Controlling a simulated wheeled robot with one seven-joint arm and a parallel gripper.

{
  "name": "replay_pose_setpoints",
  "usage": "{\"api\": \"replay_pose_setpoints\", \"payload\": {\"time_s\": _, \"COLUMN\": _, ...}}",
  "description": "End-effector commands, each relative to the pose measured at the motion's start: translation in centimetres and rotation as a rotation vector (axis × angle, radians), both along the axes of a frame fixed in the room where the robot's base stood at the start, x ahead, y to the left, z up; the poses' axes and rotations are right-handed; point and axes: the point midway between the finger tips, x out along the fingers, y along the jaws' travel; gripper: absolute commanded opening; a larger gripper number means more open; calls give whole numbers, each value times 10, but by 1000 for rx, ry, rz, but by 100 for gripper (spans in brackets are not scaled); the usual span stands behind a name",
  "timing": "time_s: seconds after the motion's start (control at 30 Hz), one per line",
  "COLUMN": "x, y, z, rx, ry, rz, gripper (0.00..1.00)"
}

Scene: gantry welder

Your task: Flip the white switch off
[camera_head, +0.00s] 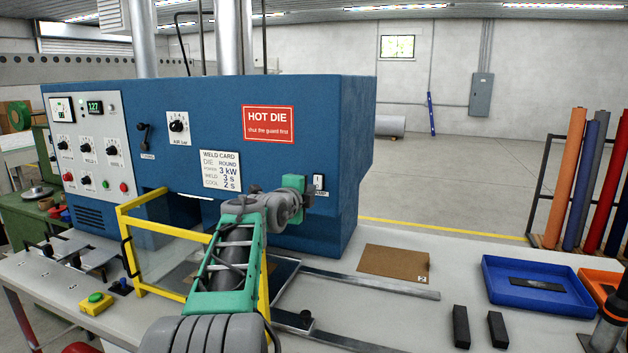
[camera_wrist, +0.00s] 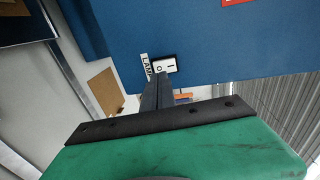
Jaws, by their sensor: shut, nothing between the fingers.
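The white switch (camera_head: 319,181) is a small rocker in a dark frame on the right part of the blue machine's front face. In the wrist view the white switch (camera_wrist: 165,65) carries the marks "I" and "O", with a label reading "LAM" beside it, partly hidden. My gripper (camera_head: 307,196) is at the panel, just left of the switch and slightly below it in the head view. In the wrist view my gripper (camera_wrist: 160,82) is shut and empty, its fingertips right at the "O" side of the switch. I cannot tell whether they touch it.
The blue machine (camera_head: 350,120) has a red HOT DIE sign (camera_head: 268,124) and a weld card (camera_head: 220,171) left of the switch. A yellow-framed guard (camera_head: 160,288) stands below my arm. A brown board (camera_head: 394,263) and a blue tray (camera_head: 492,291) lie on the bench to the right.

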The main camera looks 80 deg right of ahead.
Motion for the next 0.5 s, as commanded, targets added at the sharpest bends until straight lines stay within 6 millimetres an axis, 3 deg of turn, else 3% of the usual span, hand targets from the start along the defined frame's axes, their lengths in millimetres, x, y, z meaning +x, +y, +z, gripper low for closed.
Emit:
{"api": "replay_pose_setpoints", "payload": {"time_s": 0.2, "x": -3, "y": -33, "z": -3, "rx": 2, "ry": 1, "rz": 0, "gripper": 0}}
{"api": "replay_pose_setpoints", "payload": {"time_s": 0.5, "x": -4, "y": -38, "z": -7, "rx": 1, "ry": 1, "rz": 0, "gripper": 0}}
